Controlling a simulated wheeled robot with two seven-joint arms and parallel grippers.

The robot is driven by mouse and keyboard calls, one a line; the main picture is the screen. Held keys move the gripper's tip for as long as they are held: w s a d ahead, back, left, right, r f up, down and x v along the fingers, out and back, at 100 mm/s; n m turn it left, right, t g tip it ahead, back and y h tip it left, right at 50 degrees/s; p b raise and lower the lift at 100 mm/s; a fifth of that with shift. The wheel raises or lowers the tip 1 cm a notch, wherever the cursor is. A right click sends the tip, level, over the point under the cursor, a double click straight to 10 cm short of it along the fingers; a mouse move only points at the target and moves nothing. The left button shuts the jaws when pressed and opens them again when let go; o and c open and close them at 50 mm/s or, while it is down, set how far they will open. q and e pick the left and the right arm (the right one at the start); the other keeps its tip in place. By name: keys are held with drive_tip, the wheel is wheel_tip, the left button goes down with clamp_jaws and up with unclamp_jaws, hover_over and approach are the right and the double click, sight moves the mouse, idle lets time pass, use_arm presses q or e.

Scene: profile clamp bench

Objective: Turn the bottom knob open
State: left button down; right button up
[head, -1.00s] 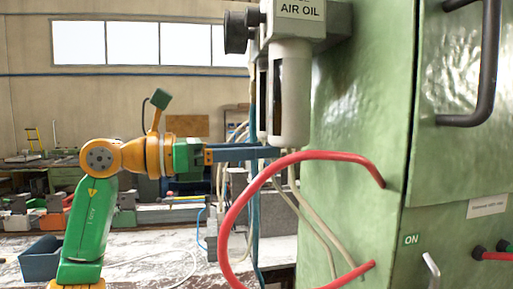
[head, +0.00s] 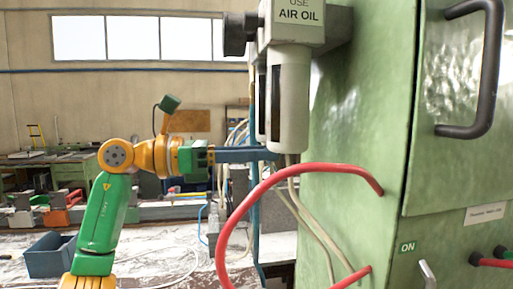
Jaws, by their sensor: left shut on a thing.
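The air-oil unit hangs on the green cabinet's left side, with a sign "USE AIR OIL" and a pale bowl (head: 289,105). A dark round knob (head: 236,34) is on its upper left. My left gripper (head: 272,153) comes in level from the left, its dark blue fingers at the underside of the bowl. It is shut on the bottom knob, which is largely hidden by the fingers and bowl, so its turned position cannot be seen. My right gripper is out of view.
A red hose (head: 232,215) loops just below and right of the fingers, into the green cabinet (head: 350,130). Pale hoses hang under the bowl. The cabinet has a black handle (head: 488,80). A blue-grey bin (head: 50,256) stands at the lower left.

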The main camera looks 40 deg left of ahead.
use_arm(q)
drive_tip(key=c, duration=0.6)
unclamp_jaws()
drive_tip(key=shift+w+d, duration=0.1)
drive_tip(key=v, duration=0.7)
drive_tip(key=shift+b, duration=0.3)
